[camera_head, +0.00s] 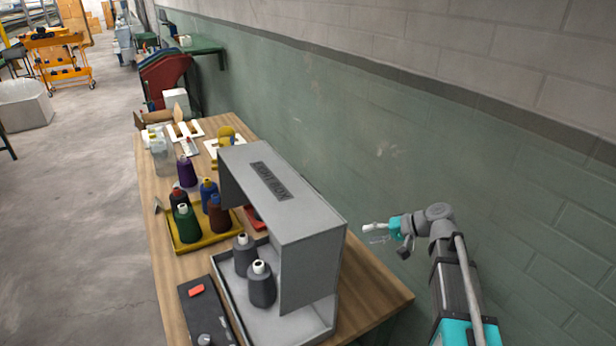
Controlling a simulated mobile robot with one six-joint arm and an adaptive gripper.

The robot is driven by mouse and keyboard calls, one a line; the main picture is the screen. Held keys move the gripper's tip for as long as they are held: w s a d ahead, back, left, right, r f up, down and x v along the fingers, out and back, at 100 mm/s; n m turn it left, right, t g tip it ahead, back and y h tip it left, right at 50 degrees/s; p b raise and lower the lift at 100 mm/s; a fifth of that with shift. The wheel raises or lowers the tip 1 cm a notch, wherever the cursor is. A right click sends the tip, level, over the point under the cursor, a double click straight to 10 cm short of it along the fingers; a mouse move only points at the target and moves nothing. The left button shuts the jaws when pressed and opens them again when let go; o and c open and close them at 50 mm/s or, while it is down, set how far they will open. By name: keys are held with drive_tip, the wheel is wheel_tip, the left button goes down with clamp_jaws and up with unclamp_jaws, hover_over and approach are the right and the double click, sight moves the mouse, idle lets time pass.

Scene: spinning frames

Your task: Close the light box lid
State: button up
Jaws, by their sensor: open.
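The light box (285,200) is a grey box with a dark label on its flat top. It stands on the right part of the wooden table, near the wall. Its side facing left is open, and two dark grey yarn cones (261,286) stand on the grey tray (290,328) at its base. I cannot tell for sure which panel is the lid. My gripper (375,232) is to the right of the box, apart from it, between the box and the green wall. It is open and empty, pointing left.
A yellow tray (188,246) with green, blue and brown cones lies left of the box. A black case (203,310) with a red item is at the front. A purple cone (186,170) stands farther back. The green wall (400,150) runs close along the right.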

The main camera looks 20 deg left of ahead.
drive_tip(key=w+a+r+y+p, duration=0.1)
drive_tip(key=w+a+r+y, duration=0.1)
drive_tip(key=r, duration=0.3)
drive_tip(key=w+a+r+y+p, duration=0.1)
drive_tip(key=w+a+r+y, duration=0.1)
drive_tip(key=a+r, duration=0.2)
drive_tip(key=shift+w+r+g+y, duration=0.3)
drive_tip(key=shift+r+g+y, duration=0.1)
drive_tip(key=shift+r, duration=0.5)
drive_tip(key=shift+a, duration=0.15)
drive_tip(key=shift+s+a+f+b, duration=0.1)
drive_tip(key=shift+s+a+f, duration=0.1)
drive_tip(key=shift+a, duration=2.05)
drive_tip(key=shift+s+a+f+b, duration=0.15)
drive_tip(key=shift+a+f, duration=0.1)
drive_tip(key=shift+a, duration=2)
drive_tip(key=shift+s+a+f+b, duration=0.1)
drive_tip(key=shift+s+a+f, duration=0.1)
drive_tip(key=shift+a, duration=2.05)
clamp_jaws()
drive_tip(key=shift+w, duration=0.1)
